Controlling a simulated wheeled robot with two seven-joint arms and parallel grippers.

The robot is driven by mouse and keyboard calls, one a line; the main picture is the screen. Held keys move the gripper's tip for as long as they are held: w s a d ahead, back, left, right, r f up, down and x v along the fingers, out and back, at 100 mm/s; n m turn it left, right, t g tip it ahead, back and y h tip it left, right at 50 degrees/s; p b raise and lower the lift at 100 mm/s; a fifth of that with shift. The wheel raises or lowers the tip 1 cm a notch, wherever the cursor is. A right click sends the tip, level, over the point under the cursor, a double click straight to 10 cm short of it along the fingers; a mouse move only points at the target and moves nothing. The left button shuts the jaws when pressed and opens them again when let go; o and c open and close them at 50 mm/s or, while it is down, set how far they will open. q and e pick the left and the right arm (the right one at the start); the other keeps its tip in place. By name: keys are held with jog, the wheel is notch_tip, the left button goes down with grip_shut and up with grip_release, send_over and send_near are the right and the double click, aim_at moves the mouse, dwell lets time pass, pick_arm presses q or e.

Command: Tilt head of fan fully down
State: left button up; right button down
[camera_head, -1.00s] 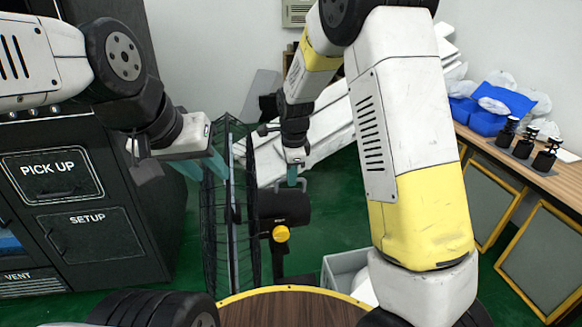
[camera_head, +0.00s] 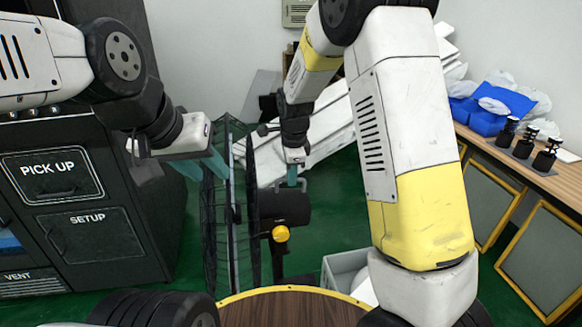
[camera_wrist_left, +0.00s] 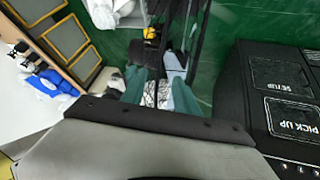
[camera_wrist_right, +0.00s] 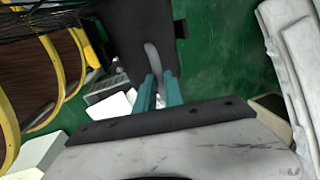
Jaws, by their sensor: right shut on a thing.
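The fan stands in the middle of the head view, its wire cage (camera_head: 230,215) seen nearly edge-on and facing left. Its dark motor housing (camera_head: 287,206) is to the right, with a yellow knob (camera_head: 281,233) below. My right gripper (camera_head: 292,181) is shut on the grey handle (camera_wrist_right: 152,58) on the housing. My left gripper (camera_head: 216,165) is at the upper part of the cage. In the left wrist view its teal fingers (camera_wrist_left: 158,92) are apart, with cage wires between them; whether they touch the wires is unclear.
A black cabinet (camera_head: 85,205) marked PICK UP and SETUP stands left of the fan. A round wooden table (camera_head: 290,308) is in front. A grey crate (camera_head: 345,270) sits at its right. A workbench (camera_head: 530,165) runs along the right.

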aim_at(275, 193)
jog(key=shift+a, duration=0.15)
jog(key=shift+s+a+r+t+h, duration=0.15)
jog(key=shift+a+h, duration=0.5)
jog(key=shift+a, duration=0.1)
jog(key=shift+s+a+r+t+h, duration=0.1)
jog(key=shift+s+a+r+h, duration=0.1)
jog(key=shift+a+h, duration=0.55)
jog(key=shift+s+a+r+t+h, duration=0.1)
jog(key=shift+s+a+t+h, duration=0.05)
jog(key=shift+a+h, duration=0.55)
jog(key=shift+a, duration=0.1)
jog(key=c, duration=1.5)
grip_release()
jog(key=shift+o, duration=0.2)
jog(key=shift+r, duration=0.1)
jog(key=v, duration=0.7)
jog(key=shift+r, duration=0.35)
jog(key=shift+s, duration=0.1)
